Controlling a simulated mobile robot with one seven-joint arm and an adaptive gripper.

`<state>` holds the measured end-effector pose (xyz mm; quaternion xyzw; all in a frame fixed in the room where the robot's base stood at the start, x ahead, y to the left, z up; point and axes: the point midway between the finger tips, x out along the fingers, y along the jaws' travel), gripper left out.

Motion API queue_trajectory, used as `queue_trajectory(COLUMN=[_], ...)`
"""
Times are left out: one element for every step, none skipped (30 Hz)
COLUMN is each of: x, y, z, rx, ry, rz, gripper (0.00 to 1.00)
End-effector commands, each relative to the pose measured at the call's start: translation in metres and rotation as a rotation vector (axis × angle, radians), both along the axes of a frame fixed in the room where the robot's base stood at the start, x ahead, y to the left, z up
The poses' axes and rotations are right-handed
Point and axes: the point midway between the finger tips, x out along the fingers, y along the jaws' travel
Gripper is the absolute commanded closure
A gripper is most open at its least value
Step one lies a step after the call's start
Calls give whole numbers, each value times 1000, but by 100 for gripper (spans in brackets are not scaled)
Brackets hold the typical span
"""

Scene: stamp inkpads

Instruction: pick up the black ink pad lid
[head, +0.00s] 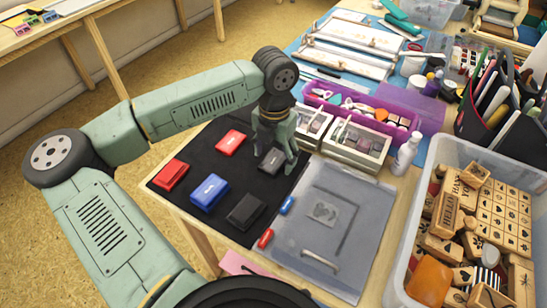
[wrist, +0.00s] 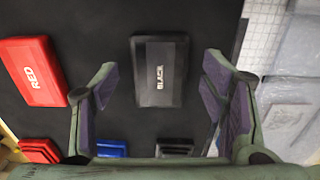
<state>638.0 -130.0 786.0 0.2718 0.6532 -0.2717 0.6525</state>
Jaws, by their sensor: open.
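The black ink pad lid (wrist: 160,70) lies flat on the black mat (wrist: 110,35), with the word BLACK in white on its top. In the head view the lid (head: 271,161) is partly hidden by my gripper (head: 276,164). My gripper is open and empty above the mat. In the wrist view its two fingers (wrist: 160,82) are spread to the left and right of the lid, with visible space on both sides. I cannot tell the exact height of the fingertips above the lid.
A red lid (head: 231,141) lies left of the black one. Red (head: 170,175), blue (head: 209,192) and black (head: 246,211) ink pads stand nearer on the mat. A clear-topped box (head: 356,145) stands right of my gripper. A grey sheet (head: 335,232) lies right of the mat.

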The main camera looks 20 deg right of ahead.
Motion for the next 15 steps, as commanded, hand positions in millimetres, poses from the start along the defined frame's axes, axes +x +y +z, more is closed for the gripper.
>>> queue_trajectory(x=[0, 0, 0, 0, 0, 0, 0, 0, 0, 0, 0, 0, 0, 0, 0], y=[0, 0, 0, 0, 0, 0, 0, 0, 0, 0, 0, 0, 0, 0, 0], z=[0, -1, -1, -1, 0, 0, 0, 0, 0, 0, 0, 0, 0, 0, 0], rx=[-1, -1, -1, -1, -1, -1, -1, -1, -1, -1, -1, -1, -1, -1, -1], ry=[-1, -1, -1, -1, -1, -1, -1, -1, -1, -1, -1, -1, -1, -1, -1], rz=[0, 0, 0, 0, 0, 0, 0, 0, 0, 0, 0, 0, 0, 0, 0], gripper=[33, 33, 33, 33, 33, 36, 38, 40, 43, 45, 47, 49, 51, 53, 56])
